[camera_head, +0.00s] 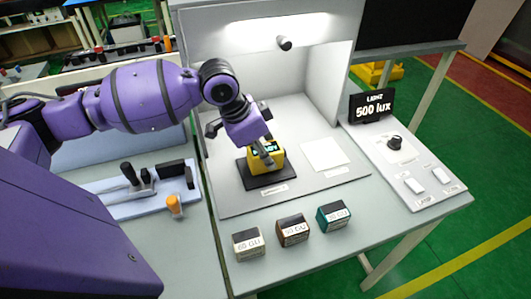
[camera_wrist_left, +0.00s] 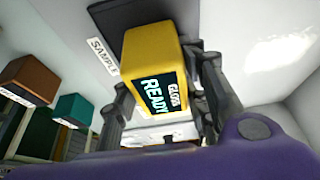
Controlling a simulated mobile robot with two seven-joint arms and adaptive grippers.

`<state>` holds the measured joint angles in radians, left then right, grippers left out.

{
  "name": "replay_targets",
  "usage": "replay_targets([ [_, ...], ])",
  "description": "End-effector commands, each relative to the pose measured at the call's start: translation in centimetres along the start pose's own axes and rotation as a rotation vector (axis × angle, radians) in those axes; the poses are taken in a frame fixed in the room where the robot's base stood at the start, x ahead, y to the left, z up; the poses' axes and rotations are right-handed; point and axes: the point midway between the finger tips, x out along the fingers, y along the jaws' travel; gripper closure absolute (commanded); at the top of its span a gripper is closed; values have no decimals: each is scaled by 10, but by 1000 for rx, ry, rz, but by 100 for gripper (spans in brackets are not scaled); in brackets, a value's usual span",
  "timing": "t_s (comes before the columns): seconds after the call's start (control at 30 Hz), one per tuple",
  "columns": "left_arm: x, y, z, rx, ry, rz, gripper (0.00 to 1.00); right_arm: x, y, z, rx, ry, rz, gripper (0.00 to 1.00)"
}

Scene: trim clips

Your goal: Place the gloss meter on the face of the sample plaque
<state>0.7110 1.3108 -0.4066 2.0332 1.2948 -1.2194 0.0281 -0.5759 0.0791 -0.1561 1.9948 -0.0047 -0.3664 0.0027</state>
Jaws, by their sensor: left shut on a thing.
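The yellow gloss meter (camera_head: 262,161) is inside the light booth, over the dark sample plaque (camera_head: 270,181). My left gripper (camera_head: 268,152) comes down from above and is shut on the meter. In the left wrist view the meter (camera_wrist_left: 150,50) sits between the fingers, its screen reading "GLOSS READY". The dark plaque (camera_wrist_left: 115,14) shows behind it, with a "SAMPLE" label beside it. The meter hides part of the plaque's face; I cannot tell whether its base touches it. My right gripper is not in view.
A white square (camera_head: 325,154) lies right of the plaque. Cream (camera_head: 248,244), brown (camera_head: 293,230) and teal (camera_head: 333,216) labelled blocks stand along the front. A "500 lux" display (camera_head: 372,105) and knob panel (camera_head: 400,160) are right. A tool tray (camera_head: 150,190) is left.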

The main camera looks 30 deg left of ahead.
Motion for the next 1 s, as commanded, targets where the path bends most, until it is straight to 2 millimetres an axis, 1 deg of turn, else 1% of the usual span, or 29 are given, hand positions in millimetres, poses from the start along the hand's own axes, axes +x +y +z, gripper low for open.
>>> replay_targets([
  [0.07, 3, -1, 0, 1, 4, -3, 93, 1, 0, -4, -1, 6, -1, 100],
  [0.2, 2, -1, 0, 1, 5, -3, 93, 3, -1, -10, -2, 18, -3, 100],
  [0.4, 5, 0, 1, 0, 4, -2, 93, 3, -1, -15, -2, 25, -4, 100],
  [0.43, 5, -1, 1, 0, 3, -2, 56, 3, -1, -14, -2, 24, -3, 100],
  [0.53, 5, 0, 1, 0, 3, -2, 43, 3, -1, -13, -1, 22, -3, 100],
  [0.57, 5, 0, 1, 0, 3, -2, 41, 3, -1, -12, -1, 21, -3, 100],
  [0.87, 5, 0, 1, 0, 3, -2, 41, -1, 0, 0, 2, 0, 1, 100],
  [0.93, 2, -1, 0, 1, 3, -3, 41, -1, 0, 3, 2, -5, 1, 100],
  [1.0, -7, -1, 0, 1, 2, -5, 41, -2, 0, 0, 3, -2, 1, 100],
])
